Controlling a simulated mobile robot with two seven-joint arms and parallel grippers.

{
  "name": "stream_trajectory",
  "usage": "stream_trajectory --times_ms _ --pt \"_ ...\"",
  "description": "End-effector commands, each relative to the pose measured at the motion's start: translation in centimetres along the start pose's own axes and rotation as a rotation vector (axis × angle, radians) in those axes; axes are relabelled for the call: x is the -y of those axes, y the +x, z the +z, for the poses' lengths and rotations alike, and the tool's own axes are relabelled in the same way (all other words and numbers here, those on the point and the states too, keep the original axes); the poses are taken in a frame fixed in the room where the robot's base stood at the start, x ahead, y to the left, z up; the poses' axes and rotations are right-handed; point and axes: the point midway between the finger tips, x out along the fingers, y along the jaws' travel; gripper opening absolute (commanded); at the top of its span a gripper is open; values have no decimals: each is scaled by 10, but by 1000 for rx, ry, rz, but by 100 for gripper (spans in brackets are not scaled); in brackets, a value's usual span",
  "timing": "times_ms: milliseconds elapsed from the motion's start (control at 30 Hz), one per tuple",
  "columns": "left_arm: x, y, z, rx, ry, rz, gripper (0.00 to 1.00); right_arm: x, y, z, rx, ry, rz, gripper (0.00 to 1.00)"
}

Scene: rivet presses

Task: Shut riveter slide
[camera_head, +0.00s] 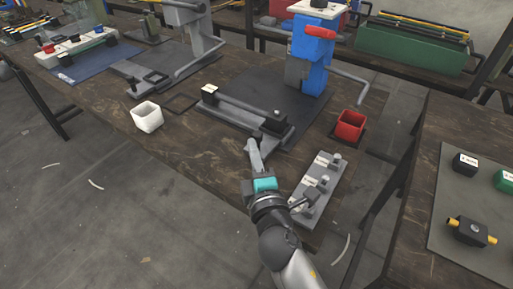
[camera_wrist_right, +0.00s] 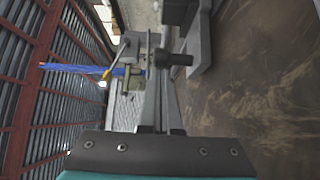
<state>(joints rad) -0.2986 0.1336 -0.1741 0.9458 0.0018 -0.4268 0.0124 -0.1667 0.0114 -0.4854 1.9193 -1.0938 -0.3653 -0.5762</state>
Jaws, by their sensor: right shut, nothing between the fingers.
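The blue riveter (camera_head: 315,62) stands on a dark mat on the wooden table, with a red part on its front. Its grey slide (camera_head: 240,110) lies low in front of it, with a dark block (camera_head: 273,126) at its near right end. My right gripper (camera_head: 252,148) is just in front of that end, shut and empty. In the right wrist view, its closed fingers (camera_wrist_right: 160,100) point toward a dark knob (camera_wrist_right: 176,59); I cannot tell whether they touch it. My left gripper is not in view.
A white cup (camera_head: 147,117) stands left on the table and a red bin (camera_head: 350,125) right of the slide. A grey fixture with labelled posts (camera_head: 318,188) lies beside my right arm. A grey press (camera_head: 190,25) stands behind left. Bare table lies left of my gripper.

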Motion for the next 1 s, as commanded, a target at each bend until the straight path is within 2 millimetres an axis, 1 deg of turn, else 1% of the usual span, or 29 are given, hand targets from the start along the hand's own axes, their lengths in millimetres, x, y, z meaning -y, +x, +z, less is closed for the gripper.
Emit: stream_trajectory --times_ms 367,433,533,700,1000 --pt "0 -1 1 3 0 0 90 0 1 1 0 0 0 0" --pt "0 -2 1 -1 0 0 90 -1 5 5 1 -1 1 0" --pt "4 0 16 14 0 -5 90 -1 15 14 0 -4 1 0" --pt "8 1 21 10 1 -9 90 -1 27 26 1 -1 2 0" --pt "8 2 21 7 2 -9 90 0 28 28 1 0 1 0"
